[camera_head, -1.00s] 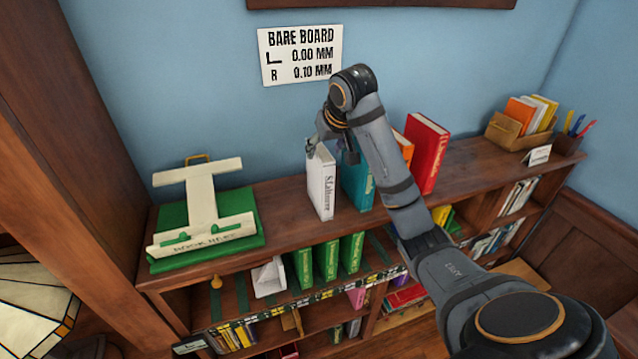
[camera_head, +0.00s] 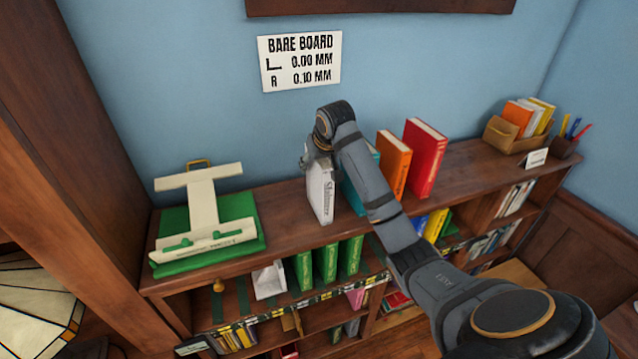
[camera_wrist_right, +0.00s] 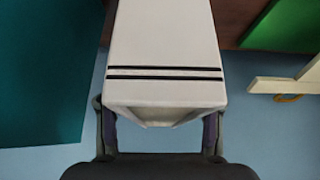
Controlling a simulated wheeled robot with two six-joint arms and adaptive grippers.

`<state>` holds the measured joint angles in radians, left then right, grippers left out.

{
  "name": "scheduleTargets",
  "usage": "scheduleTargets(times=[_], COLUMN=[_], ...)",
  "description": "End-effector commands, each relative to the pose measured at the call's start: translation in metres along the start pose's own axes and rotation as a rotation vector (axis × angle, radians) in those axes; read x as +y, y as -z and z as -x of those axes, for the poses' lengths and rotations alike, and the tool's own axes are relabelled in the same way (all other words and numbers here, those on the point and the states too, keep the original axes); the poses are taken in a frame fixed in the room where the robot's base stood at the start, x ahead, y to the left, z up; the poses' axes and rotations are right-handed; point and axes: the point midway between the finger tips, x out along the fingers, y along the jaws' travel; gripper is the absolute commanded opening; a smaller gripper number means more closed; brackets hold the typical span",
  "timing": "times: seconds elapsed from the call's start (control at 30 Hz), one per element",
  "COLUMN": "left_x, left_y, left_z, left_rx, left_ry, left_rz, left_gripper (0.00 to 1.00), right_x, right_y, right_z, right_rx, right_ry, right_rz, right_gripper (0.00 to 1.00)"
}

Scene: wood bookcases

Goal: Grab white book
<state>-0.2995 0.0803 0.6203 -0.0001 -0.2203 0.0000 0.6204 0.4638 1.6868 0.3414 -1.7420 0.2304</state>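The white book (camera_head: 321,193) stands upright on the top of the bookcase, with dark lettering on its spine. My right gripper (camera_head: 318,158) is at its upper end, with the arm reaching over from the right. In the right wrist view the white book (camera_wrist_right: 165,50), with two black stripes, fills the space between the fingers of my right gripper (camera_wrist_right: 160,125). The fingers are spread along its two sides; firm contact cannot be made out. My left gripper is in no view.
A teal book (camera_head: 355,190) stands close to the right of the white one, partly behind my arm. Orange (camera_head: 393,163) and red (camera_head: 425,160) books stand further right. A cream stand (camera_head: 203,205) on a green board is at left, with clear shelf between.

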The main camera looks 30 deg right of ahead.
Motion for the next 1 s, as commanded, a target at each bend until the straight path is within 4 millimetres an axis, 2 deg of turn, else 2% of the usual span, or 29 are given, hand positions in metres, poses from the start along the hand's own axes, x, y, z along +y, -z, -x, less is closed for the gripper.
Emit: scheduleTargets(times=[0.03, 0.37, 0.83, 1.0], left_x=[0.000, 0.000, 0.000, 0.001], left_y=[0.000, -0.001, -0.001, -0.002], left_z=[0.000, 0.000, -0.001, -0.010], left_rx=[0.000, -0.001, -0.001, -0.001], left_ry=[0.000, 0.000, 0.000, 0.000], left_rz=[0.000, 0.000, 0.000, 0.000], left_gripper=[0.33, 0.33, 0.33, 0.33], right_x=[0.000, 0.000, 0.000, 0.000], right_y=[0.000, 0.000, 0.002, 0.005], right_z=[0.000, 0.001, 0.002, 0.007], right_rx=[0.000, 0.001, 0.004, 0.007], right_ry=[0.000, 0.000, 0.000, 0.001], right_rz=[0.000, 0.000, 0.000, -0.001], right_gripper=[0.45, 0.00, 0.00, 0.00])
